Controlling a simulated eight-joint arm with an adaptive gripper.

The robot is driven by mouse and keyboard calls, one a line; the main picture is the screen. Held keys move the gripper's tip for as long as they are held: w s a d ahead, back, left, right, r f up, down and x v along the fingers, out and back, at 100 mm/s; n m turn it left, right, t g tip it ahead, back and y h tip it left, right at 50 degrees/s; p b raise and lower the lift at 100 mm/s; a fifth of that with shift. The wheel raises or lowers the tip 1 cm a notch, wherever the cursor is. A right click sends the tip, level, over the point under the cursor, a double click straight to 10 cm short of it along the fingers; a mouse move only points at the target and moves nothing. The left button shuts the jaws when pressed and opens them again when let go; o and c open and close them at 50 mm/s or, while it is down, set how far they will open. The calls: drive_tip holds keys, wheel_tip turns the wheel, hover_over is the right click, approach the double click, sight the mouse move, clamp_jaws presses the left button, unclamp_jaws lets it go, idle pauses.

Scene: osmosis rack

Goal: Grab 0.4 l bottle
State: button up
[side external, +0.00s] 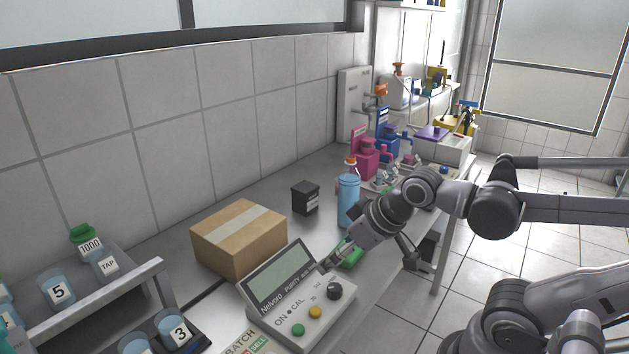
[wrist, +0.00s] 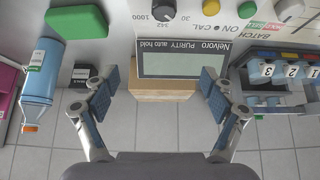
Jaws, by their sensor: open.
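A light-blue bottle with an orange-and-white cap (side external: 349,202) stands upright on the bench, just beyond my gripper in the side view. It also shows at the left of the wrist view (wrist: 42,75), with a small label too small to read. No 0.4 l marking is legible on any container. My gripper (side external: 324,265) is by the right edge of the purity meter. In the wrist view my gripper's two fingers (wrist: 161,80) are wide apart with nothing held, with the meter's screen (wrist: 182,62) showing between and beyond them. The blue bottle is outside the fingers, to their left.
A cardboard box (side external: 238,240) and a small black box (side external: 305,198) stand behind the meter (side external: 300,295). A green block (side external: 350,254) lies beside the gripper. A rack (side external: 110,300) with numbered cups is at left. Pink and blue lab equipment (side external: 375,150) crowds the far bench.

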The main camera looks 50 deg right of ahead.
drive_tip(key=w+d+r+m+h, duration=0.2)
drive_tip(key=w+d+r+m, duration=0.3)
drive_tip(key=d, duration=0.4)
drive_tip(key=r+m+g+h, duration=0.2)
drive_tip(key=m+g+h, duration=0.1)
drive_tip(key=m, duration=0.1)
hover_over(352, 176)
drive_tip(key=s+a, duration=0.2)
drive_tip(key=s, duration=0.1)
drive_tip(key=x, duration=0.5)
drive_tip(key=shift+w+f, duration=0.2)
drive_tip(key=shift+f, duration=0.1)
drive_tip(key=shift+w+a+x, duration=0.1)
drive_tip(key=shift+w+x, duration=0.05)
drive_tip(key=shift+x, duration=0.75)
drive_tip(key=shift+w+a+x, duration=0.1)
drive_tip(key=shift+w+x, duration=0.05)
drive_tip(key=shift+x, duration=1.55)
drive_tip(key=c, duration=1.6)
